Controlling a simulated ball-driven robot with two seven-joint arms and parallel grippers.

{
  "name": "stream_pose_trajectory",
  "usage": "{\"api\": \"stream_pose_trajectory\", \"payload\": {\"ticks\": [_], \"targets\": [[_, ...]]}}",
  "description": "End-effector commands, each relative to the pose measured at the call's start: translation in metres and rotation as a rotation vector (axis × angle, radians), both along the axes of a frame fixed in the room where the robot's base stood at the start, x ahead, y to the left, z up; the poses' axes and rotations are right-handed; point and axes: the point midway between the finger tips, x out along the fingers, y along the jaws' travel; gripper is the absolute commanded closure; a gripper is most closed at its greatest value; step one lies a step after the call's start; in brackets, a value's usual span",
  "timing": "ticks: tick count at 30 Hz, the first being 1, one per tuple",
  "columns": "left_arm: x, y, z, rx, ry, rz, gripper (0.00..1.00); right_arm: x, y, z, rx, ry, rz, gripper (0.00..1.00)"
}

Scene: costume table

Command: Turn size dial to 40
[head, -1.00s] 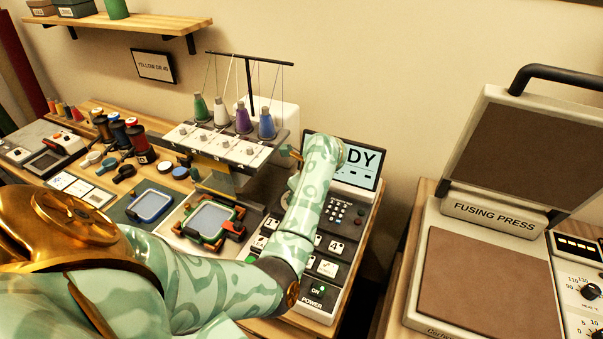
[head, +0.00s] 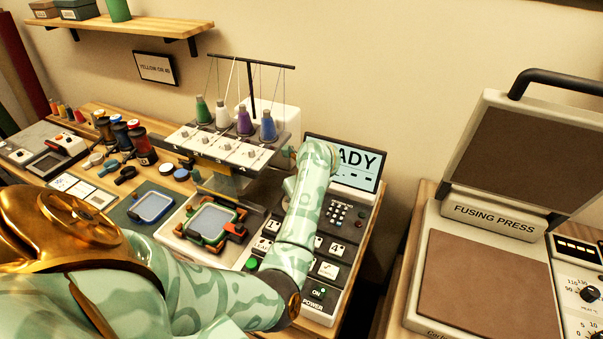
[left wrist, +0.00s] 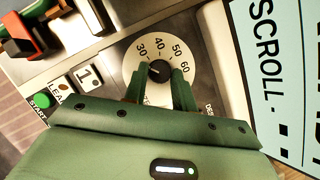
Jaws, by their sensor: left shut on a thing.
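The size dial (left wrist: 133,68) shows in the left wrist view as a pale round plate marked 30, 40, 50 and 60, with a small black knob (left wrist: 159,70) at its centre. My left gripper (left wrist: 158,84) has its two green fingers on either side of the knob and is shut on it. The exact direction of the knob's pointer is too small to read surely. In the head view my left forearm reaches over the machine's control panel (head: 347,245) and hides the dial and the fingers. My right gripper is in neither view.
A tilted screen (head: 368,163) reading "...ADY" stands beside my left wrist. Thread cones (head: 244,121) on the embroidery machine stand close on the left, above a hooped frame (head: 212,222). A green start button (left wrist: 39,101) lies near the dial. The fusing press (head: 490,280) stands at right.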

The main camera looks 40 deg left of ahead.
Motion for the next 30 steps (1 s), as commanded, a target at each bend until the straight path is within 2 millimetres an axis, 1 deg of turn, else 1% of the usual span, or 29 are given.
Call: {"api": "stream_pose_trajectory", "payload": {"ticks": [21,30], "targets": [[-0.005,0.004,0.003,0.000,-0.002,-0.678,0.96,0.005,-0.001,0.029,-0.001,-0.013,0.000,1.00],[-0.006,0.007,0.002,0.000,0.000,-0.930,0.96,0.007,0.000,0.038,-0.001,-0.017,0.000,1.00]]}}
